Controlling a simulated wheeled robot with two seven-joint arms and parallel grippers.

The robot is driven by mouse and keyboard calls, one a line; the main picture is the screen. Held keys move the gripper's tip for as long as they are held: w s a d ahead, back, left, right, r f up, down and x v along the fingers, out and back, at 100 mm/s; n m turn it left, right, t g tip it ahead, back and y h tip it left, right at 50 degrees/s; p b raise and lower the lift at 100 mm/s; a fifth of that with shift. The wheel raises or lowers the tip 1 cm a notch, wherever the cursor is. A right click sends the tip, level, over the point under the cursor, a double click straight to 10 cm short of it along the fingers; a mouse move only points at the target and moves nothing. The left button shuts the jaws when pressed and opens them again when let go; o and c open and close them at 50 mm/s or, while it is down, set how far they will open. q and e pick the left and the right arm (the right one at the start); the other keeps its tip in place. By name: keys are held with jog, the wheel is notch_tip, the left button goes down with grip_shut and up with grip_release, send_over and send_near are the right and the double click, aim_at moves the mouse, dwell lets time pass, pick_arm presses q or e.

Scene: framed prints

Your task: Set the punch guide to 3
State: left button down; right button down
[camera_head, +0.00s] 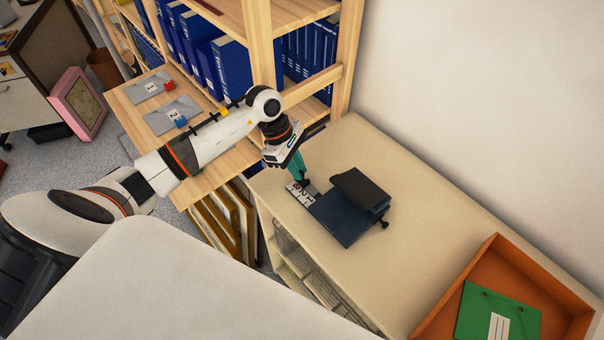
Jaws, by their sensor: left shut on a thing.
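A dark blue hole punch (345,219) with a black lever (360,187) stands on the beige cabinet top. Its guide (306,198), a pale strip with dark number marks, sticks out from its left side. The numbers are too small to read for certain, and I cannot tell which one the guide is set to. My left gripper (302,181) reaches down from the upper left and is shut at the outer end of the guide. The gripper hides part of that end. My right gripper is not in view.
An orange tray (418,330) with a green folder (490,312) stands at the lower right. A wooden shelf with blue binders (232,66) rises behind. Numbered grey envelopes (150,88) lie on a wooden surface at left. The cabinet top (400,265) between punch and tray is clear.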

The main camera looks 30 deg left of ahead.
pick_arm(q)
jog(key=c, duration=1.3)
grip_release()
jog(key=shift+c, duration=0.2)
notch_tip(320, 180, up, 10)
jog(key=b, duration=0.1)
jog(key=shift+b, duration=0.4)
